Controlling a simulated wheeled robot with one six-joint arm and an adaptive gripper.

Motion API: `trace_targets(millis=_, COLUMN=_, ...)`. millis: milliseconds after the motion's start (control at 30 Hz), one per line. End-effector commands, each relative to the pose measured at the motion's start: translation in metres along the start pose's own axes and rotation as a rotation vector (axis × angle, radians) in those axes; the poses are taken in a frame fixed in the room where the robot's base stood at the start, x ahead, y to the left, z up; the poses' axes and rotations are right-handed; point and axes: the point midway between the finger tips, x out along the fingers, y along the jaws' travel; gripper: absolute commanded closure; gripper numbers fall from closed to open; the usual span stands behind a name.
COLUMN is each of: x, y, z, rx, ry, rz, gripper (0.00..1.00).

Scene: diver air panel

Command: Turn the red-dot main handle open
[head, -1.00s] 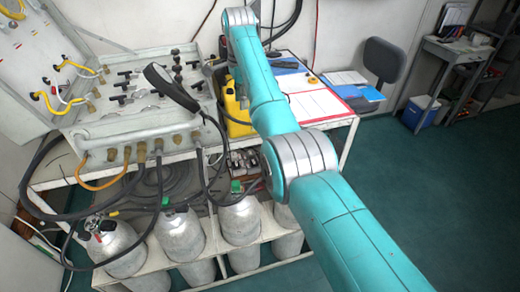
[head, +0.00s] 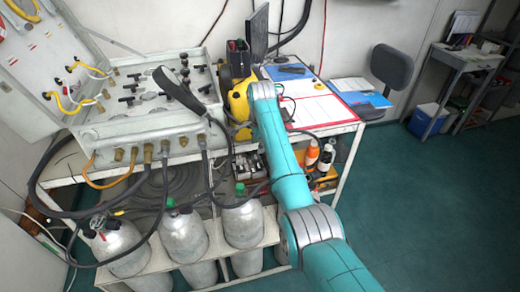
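The air panel (head: 112,134) is an open pale grey case on a white bench at the left, with several black T-shaped handles (head: 128,87) on its top face. I cannot make out a red dot on any of these handles at this size. My teal arm reaches up from the lower right to beside a yellow case.
Silver cylinders (head: 183,237) stand in a white rack below; the leftmost has a red mark, others green. Hoses (head: 60,213) loop in front. The yellow case (head: 239,101) and papers (head: 310,108) lie right of the panel.

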Motion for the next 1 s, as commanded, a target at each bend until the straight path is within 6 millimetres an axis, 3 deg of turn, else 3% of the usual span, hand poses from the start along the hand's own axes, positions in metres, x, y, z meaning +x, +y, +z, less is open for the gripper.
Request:
trace_targets(millis=200, x=0.019, y=0.008, z=-0.001, rx=-0.018, ry=0.006, rz=-0.018, gripper=0.61)
trace_targets(millis=733, x=0.030, y=0.014, z=-0.002, rx=-0.029, ry=0.009, rz=-0.026, gripper=0.61)
trace_targets(millis=867, x=0.060, y=0.032, z=-0.003, rx=-0.055, ry=0.017, rz=-0.048, gripper=0.61)
trace_targets(millis=1000, x=0.108, y=0.063, z=-0.005, rx=-0.107, ry=0.039, rz=-0.097, gripper=0.61)
